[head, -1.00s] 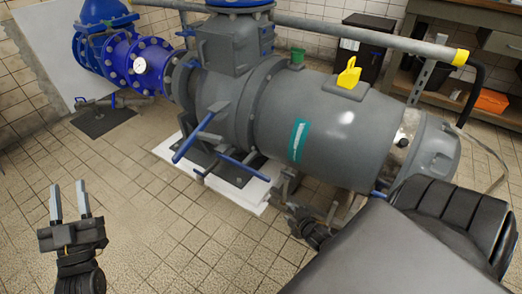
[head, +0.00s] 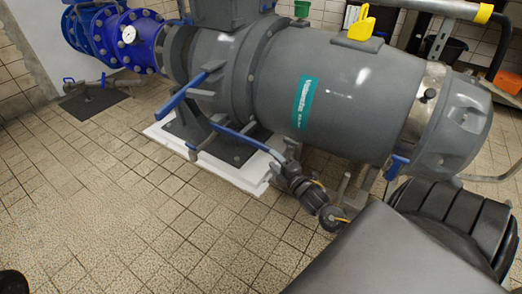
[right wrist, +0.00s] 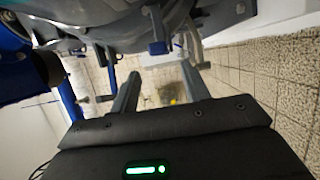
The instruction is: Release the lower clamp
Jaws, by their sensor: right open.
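The lower clamp (head: 397,165) is a small blue handle low on the right end of the grey pump casing (head: 365,105). A blue-ended piece, apparently the same clamp, shows in the right wrist view (right wrist: 158,46), just past the fingertips. My right gripper (right wrist: 157,80) is open and empty, with its fingers apart below the casing. I see no contact with the clamp. My left gripper is out of view.
A dark latch (head: 427,97) sits higher on the metal band. Two long blue levers, an upper one (head: 185,92) and a lower one (head: 245,140), stick out at left. A black valve fitting (head: 302,190) is near my right gripper. Tiled floor (head: 110,200) is clear at left.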

